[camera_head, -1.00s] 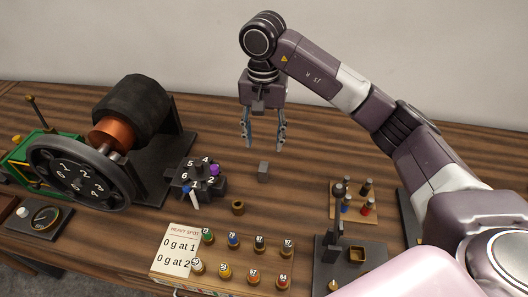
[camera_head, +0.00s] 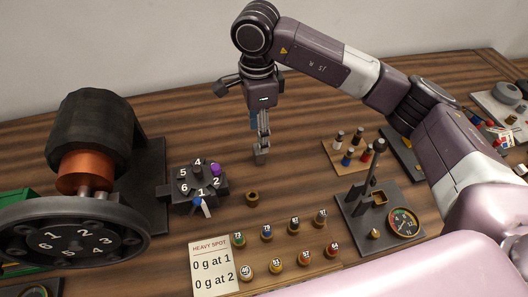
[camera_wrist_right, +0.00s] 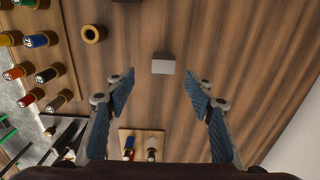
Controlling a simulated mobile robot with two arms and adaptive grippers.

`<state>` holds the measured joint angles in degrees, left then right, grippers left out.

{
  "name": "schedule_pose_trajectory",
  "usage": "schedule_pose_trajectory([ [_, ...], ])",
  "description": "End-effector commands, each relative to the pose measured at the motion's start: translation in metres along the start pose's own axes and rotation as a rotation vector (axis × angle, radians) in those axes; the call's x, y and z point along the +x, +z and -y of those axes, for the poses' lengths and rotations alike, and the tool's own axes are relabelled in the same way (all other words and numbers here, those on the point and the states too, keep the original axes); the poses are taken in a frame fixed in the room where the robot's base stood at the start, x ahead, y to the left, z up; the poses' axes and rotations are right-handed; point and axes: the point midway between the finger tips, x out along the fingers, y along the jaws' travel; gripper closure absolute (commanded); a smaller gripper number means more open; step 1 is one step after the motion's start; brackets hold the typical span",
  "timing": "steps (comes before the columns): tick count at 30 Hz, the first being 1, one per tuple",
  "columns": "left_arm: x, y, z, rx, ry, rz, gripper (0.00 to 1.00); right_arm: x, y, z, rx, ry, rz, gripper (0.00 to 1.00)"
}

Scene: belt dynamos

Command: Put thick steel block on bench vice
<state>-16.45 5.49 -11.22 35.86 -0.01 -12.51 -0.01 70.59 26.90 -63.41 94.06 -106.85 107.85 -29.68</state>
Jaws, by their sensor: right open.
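The small grey steel block (camera_head: 261,157) stands on the wooden bench top. It also shows in the right wrist view (camera_wrist_right: 163,66), ahead of and between the fingertips. My right gripper (camera_head: 263,143) points down just above the block, its fingers seen nearly edge-on. The right wrist view shows this gripper (camera_wrist_right: 165,80) open with nothing between its fingers. A dark fixture (camera_head: 183,208) with numbered positions and a purple knob is left of the block; it may be the bench vice, but I cannot tell for sure. My left gripper is out of view.
A board with numbered, coloured weights (camera_head: 267,232) and a heavy spot card (camera_head: 212,268) is in front. A large dynamo (camera_head: 90,150) stands left; a gauge stand (camera_head: 352,219) and small bottles (camera_head: 347,158) are right.

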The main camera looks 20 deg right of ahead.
Motion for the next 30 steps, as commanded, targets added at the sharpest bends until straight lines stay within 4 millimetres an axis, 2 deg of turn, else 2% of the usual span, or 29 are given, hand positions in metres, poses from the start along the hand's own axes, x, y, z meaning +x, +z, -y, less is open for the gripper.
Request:
schedule_pose_trajectory([
  [6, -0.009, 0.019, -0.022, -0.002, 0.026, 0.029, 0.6, 0.021, 0.001, -0.001, 0.008, 0.005, -0.001, 0.51],
  [10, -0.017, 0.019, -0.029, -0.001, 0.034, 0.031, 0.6, 0.034, 0.003, 0.002, 0.006, 0.005, -0.001, 0.51],
  [14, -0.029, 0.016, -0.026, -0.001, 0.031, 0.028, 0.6, 0.052, 0.006, 0.006, 0.006, 0.007, -0.001, 0.51],
  [19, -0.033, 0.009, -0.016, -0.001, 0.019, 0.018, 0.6, 0.074, 0.005, 0.007, 0.006, 0.003, -0.002, 0.51],
  [27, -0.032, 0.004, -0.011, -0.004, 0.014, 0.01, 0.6, 0.078, 0.005, 0.007, 0.005, 0.001, -0.001, 0.51],
  [30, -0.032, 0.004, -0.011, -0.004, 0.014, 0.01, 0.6, 0.078, 0.005, 0.007, 0.005, 0.001, -0.001, 0.62],
])
